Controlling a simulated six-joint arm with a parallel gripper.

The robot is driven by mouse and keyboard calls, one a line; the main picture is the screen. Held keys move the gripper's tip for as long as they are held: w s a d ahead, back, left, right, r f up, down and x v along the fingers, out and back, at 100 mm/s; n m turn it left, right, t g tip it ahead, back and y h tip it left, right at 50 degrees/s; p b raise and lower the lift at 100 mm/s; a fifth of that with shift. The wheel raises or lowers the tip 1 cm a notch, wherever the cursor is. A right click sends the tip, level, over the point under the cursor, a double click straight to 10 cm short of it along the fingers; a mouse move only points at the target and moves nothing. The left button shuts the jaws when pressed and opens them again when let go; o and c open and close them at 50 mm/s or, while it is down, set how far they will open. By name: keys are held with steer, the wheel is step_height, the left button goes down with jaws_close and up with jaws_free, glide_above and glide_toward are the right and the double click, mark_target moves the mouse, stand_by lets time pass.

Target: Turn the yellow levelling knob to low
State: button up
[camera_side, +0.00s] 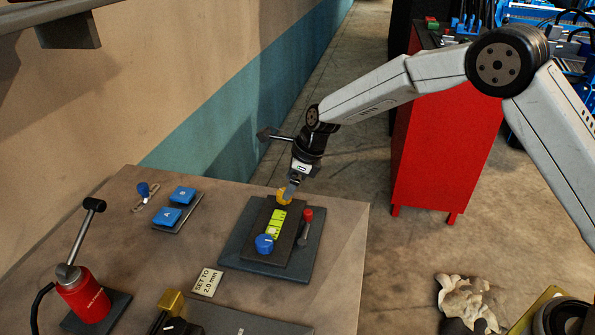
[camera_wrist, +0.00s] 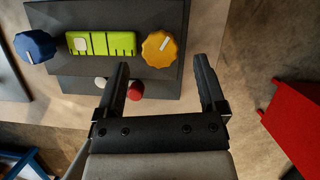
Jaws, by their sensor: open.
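The yellow knob (camera_side: 283,195) sits at the far end of a dark panel (camera_side: 229,247) on the table. In the wrist view the yellow knob (camera_wrist: 160,49) has a scalloped edge and a white pointer line slanting to the upper right. A green scale (camera_wrist: 84,43) with a white slider lies between it and a blue knob (camera_wrist: 36,46). The blue knob (camera_side: 264,243) also shows in the side view. My gripper (camera_side: 291,187) is at the yellow knob in the side view. In the wrist view my gripper (camera_wrist: 160,68) is open, its fingers either side of the knob's near edge. Contact cannot be told.
A red-topped lever (camera_side: 307,215) stands beside the scale on the panel. A "SET TO 2.0 mm" card (camera_side: 207,283), blue buttons (camera_side: 183,194) and a red device with a lever (camera_side: 82,295) share the table. A red cabinet (camera_side: 445,150) stands behind, on the right.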

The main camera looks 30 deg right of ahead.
steer(key=shift+x, duration=1.4)
steer(key=shift+c, duration=0.2)
jaws_close()
